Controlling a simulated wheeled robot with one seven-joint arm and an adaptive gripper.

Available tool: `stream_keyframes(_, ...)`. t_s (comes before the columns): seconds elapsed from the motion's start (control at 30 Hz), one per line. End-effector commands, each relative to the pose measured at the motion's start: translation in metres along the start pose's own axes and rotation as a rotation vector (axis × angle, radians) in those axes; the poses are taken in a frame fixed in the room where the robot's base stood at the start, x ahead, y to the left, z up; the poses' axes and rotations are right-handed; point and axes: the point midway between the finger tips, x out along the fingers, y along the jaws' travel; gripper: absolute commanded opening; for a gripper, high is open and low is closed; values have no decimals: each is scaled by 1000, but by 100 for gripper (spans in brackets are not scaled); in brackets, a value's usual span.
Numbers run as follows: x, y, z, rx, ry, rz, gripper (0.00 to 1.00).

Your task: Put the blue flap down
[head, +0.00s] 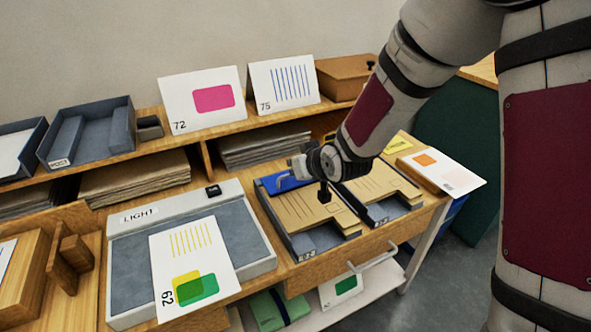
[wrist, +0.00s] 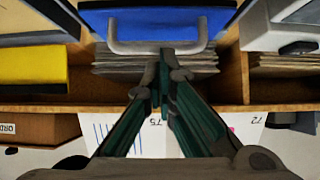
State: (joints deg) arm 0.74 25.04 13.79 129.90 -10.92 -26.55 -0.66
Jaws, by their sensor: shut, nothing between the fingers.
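The blue flap (head: 270,184) is at the back end of the left folder tray, partly hidden behind my gripper. A grey handle (head: 281,181) is on it. In the wrist view the blue flap (wrist: 160,24) fills the top middle as a broad panel, with the U-shaped grey handle (wrist: 125,47) on it. Its exact tilt is hard to tell. My gripper (head: 296,165) is over the back of this tray, close to the handle. In the wrist view my gripper (wrist: 168,68) is shut and empty, its tips at the handle's bar. I cannot tell whether they touch.
Tan folders (head: 305,208) lie in the left tray, and a second tray (head: 385,200) stands right of it. A yellow panel (head: 398,145) is behind that. The light table (head: 130,270) is left, with card 62 (head: 190,250). Cards 72 (head: 175,100) and 75 (head: 262,80) stand on the shelf behind.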

Motion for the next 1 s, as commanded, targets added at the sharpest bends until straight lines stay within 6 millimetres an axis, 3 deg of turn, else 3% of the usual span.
stream_keyframes(1.0, 6, 0, 7, 0, 0, 0, 0)
